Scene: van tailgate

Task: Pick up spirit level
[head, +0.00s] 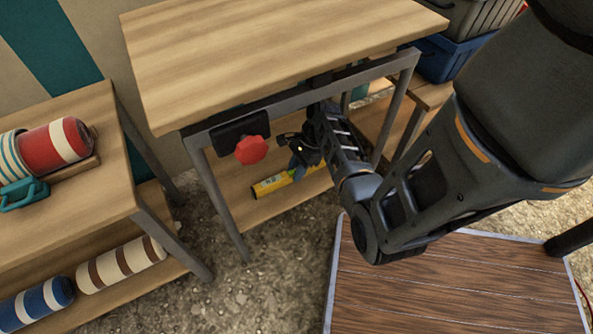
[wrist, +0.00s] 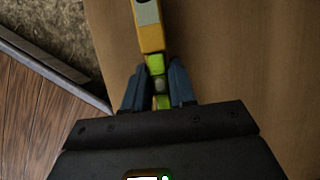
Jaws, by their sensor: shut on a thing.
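The spirit level is a yellow bar with green parts and a grey face. In the head view the spirit level (head: 272,185) is low under the wooden workbench, at its lower shelf; my gripper and wrist cover part of it. In the wrist view the spirit level (wrist: 150,35) runs from the top edge down between my fingers. My gripper (wrist: 158,88) is shut on it at a green section, one dark finger on each side. In the head view my gripper (head: 297,168) reaches in below the bench top. I cannot tell whether the level touches the shelf.
The bench top (head: 270,55) and its metal frame stand close above my arm. A red knob (head: 251,150) juts from the frame front. A shelf unit (head: 70,225) with rolls stands left. A blue crate (head: 448,57) is at the back right. A dark plank platform (head: 450,290) lies in front.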

